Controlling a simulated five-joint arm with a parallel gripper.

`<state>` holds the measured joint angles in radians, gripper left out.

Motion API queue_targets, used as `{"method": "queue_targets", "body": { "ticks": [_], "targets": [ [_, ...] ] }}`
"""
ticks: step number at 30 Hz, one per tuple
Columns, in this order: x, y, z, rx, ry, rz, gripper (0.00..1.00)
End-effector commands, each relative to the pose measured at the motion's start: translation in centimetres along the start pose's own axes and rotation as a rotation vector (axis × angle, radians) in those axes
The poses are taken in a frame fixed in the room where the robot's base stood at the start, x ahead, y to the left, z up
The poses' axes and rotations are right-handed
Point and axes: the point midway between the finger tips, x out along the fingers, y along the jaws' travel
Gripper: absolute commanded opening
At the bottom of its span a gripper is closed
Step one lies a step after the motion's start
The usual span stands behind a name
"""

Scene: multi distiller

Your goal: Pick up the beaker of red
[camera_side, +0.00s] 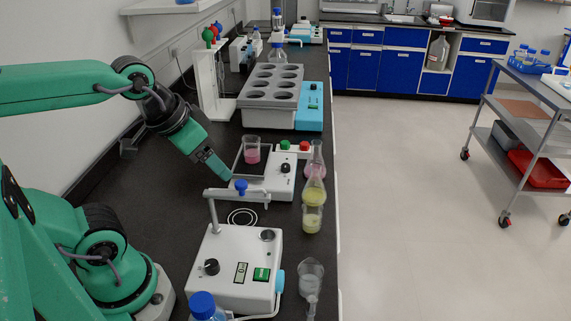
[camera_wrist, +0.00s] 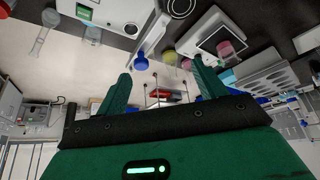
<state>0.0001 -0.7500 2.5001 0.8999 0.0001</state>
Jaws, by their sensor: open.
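The beaker of red (camera_side: 252,153) is a small clear beaker with pinkish-red liquid. It stands upright on the black plate of a white stirrer (camera_side: 281,182) in the side view. In the wrist view the beaker (camera_wrist: 226,48) is right of the jaws, beyond the right finger. My gripper (camera_side: 219,168) is left of the beaker and apart from it in the side view. In the wrist view my gripper (camera_wrist: 161,67) has its two green fingers spread wide, with nothing held between them.
A pink flask (camera_side: 316,169), a yellow flask (camera_side: 314,193) and a yellow beaker (camera_side: 312,222) stand along the bench's right edge. A grey block with wells (camera_side: 271,92) is behind. A white device (camera_side: 233,267) with a blue-knobbed arm (camera_side: 241,186) is in front.

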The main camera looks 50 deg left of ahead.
Motion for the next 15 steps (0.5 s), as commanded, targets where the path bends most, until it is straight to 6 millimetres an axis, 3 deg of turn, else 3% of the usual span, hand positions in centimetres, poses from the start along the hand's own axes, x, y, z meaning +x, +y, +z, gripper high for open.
{"method": "queue_targets", "body": {
  "ticks": [8, 15],
  "targets": [
    [0.0, -0.2, -0.4, 0.003, -0.008, -0.004, 0.70],
    [0.5, -1.1, -2.5, 0.021, -0.055, -0.019, 0.70]
  ]
}}
